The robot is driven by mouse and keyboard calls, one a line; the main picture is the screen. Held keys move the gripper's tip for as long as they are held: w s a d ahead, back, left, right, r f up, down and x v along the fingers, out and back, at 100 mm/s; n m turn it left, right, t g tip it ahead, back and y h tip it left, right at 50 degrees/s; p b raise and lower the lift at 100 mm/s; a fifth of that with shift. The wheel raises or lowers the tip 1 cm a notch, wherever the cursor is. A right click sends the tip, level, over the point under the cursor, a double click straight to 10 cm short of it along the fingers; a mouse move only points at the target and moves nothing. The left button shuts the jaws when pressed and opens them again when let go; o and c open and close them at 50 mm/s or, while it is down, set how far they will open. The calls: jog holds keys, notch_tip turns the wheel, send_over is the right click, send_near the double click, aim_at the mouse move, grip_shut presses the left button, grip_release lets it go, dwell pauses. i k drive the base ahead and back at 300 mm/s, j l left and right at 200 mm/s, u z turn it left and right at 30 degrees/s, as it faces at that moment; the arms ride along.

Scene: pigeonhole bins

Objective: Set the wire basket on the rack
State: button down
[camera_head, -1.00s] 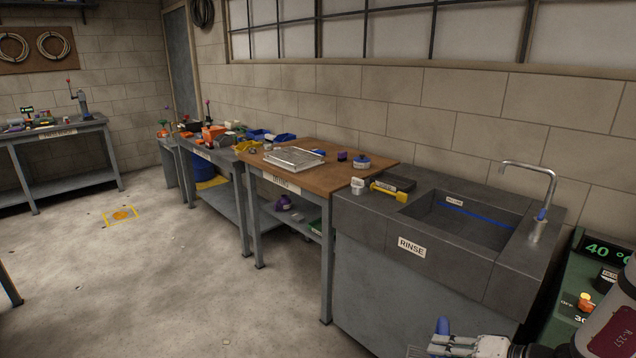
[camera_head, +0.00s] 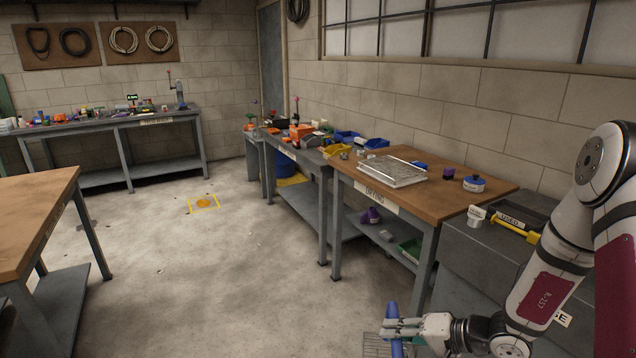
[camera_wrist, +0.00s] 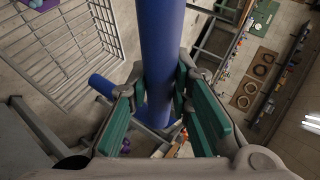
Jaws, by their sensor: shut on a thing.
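My gripper (camera_head: 392,327) is low at the bottom of the head view, above the floor and in front of the drying table. It is shut on the blue handle of the wire basket (camera_head: 372,346). Only a bit of the basket's wire mesh shows at the bottom edge. In the wrist view, the gripper's green-padded fingers (camera_wrist: 158,98) close around the blue handle, and the basket's wire grid (camera_wrist: 68,45) shows at upper left. The flat metal rack (camera_head: 393,171) lies on the wooden top of the drying table, beyond my gripper and apart from it.
The drying table (camera_head: 452,194) also holds a blue-lidded jar (camera_head: 474,184) and a purple item. Right of it, the sink unit carries a white cup (camera_head: 476,216) and a yellow-handled tool. A wooden table (camera_head: 38,210) stands at left. The floor between is clear.

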aim_at(392, 166)
jog(key=i+j+u, duration=0.1)
jog(key=i+u, duration=0.25)
jog(key=i, duration=0.3)
jog(key=i+l+u, duration=0.1)
jog(key=i+u, duration=0.25)
jog(key=i, duration=0.3)
jog(key=i+l+u, duration=0.2)
jog(key=i, duration=1.1)
jog(key=i+j, duration=0.1)
jog(key=i, duration=0.45)
jog(key=i+j+z, duration=0.1)
jog(key=i, duration=0.45)
jog(key=z, duration=1.25)
jog(key=j, duration=0.1)
